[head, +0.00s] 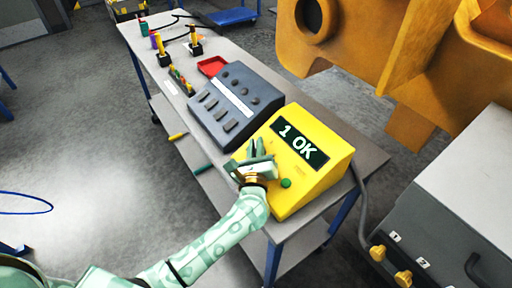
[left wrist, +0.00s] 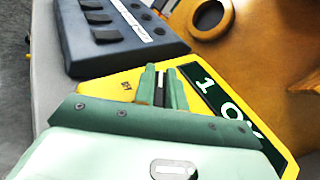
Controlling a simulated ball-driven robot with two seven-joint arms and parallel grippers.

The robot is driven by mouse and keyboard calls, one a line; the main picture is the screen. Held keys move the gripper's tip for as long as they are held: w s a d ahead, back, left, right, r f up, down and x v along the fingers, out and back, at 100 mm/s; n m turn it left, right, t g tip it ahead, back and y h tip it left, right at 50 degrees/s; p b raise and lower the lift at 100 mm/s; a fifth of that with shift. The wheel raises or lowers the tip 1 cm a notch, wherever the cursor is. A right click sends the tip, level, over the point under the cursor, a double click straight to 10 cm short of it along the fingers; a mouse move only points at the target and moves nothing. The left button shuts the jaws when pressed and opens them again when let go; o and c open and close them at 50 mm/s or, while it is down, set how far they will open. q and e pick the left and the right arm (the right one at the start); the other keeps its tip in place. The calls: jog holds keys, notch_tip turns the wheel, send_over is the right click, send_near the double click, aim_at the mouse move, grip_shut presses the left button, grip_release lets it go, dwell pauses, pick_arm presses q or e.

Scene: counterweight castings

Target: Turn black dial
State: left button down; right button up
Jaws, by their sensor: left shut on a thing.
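A yellow box (head: 322,170) with a dark display (head: 299,144) reading "1 OK" stands at the near end of the narrow table. My left gripper (head: 256,150) is at the box's sloped face, left of the display. In the left wrist view its two green fingers (left wrist: 160,76) are close together, shut on a dark piece (left wrist: 159,92) that I take as the black dial. The fingers hide most of it, so its angle cannot be told. A green button (head: 286,183) sits on the face just right of the gripper. My right gripper is out of view.
A grey console (head: 236,104) with dark knobs and keys stands behind the yellow box. A red tray (head: 212,66) and small tools lie farther along the table. A large orange casting (head: 400,60) is at upper right. A grey cabinet (head: 462,190) with yellow knobs stands at right.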

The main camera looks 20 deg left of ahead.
pick_arm(q)
jog(key=m+h+b, duration=0.4)
jog(key=h+b, duration=0.1)
jog(key=m+h+b, duration=0.5)
jog(key=f+m+h+b, duration=0.1)
jog(key=m+h+b, duration=0.3)
jog(key=h+b, duration=0.1)
jog(key=shift+d+m+g+h, duration=0.2)
jog(key=shift+m+g+h, duration=0.1)
jog(key=shift+r+m+g+h+b, duration=0.25)
jog(key=shift+m+h+b, duration=0.2)
jog(key=shift+b, duration=0.4)
jog(key=shift+s+r+m+g+h, duration=0.1)
jog(key=shift+m+g+h, duration=0.15)
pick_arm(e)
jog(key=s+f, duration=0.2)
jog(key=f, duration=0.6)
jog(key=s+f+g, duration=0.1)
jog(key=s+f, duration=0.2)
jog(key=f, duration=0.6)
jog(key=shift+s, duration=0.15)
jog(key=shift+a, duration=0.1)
pick_arm(q)
jog(key=shift+r, duration=0.1)
jog(key=c, duration=1.4)
grip_release()
jog(key=shift+c, duration=0.2)
